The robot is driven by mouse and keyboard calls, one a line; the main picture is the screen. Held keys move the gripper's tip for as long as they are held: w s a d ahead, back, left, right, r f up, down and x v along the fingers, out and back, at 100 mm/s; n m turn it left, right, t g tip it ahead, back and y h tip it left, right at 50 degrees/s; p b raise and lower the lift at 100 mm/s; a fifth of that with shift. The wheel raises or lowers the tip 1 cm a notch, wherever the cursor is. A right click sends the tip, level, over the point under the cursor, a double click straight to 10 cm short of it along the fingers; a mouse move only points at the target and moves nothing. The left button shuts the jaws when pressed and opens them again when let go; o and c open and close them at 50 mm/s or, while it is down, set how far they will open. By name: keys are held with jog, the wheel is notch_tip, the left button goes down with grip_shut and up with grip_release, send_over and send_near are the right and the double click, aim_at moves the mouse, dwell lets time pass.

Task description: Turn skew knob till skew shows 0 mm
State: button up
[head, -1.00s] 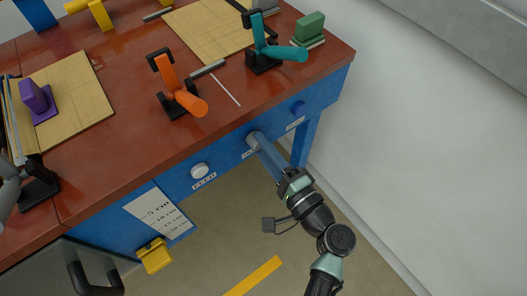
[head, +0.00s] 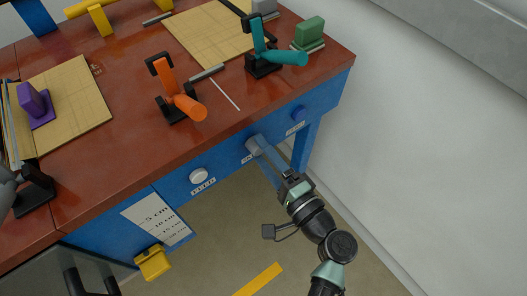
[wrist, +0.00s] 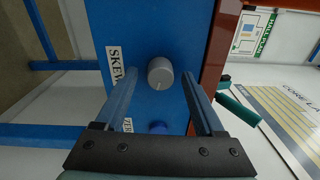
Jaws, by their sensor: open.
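The skew knob is a round light-grey knob (wrist: 160,73) on the blue front panel, beside a label reading "SKEW" (wrist: 115,67) in the wrist view. A small pale mark shows on its face. In the head view the knob (head: 252,147) is partly covered by my gripper (head: 260,147). My gripper (wrist: 159,76) is open in the wrist view, with one finger on each side of the knob. I cannot tell whether either finger touches it. No legible skew readout in mm shows in either view.
A blue knob (head: 298,113) sits to the right on the panel, and a white knob (head: 199,176) to the left. The red-brown tabletop (head: 120,130) overhangs the panel. Orange (head: 187,106) and teal (head: 285,58) handles stand near its edge. A table leg (head: 303,145) is close right of my gripper.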

jog(key=v, duration=1.3)
jog(key=shift+a, duration=0.1)
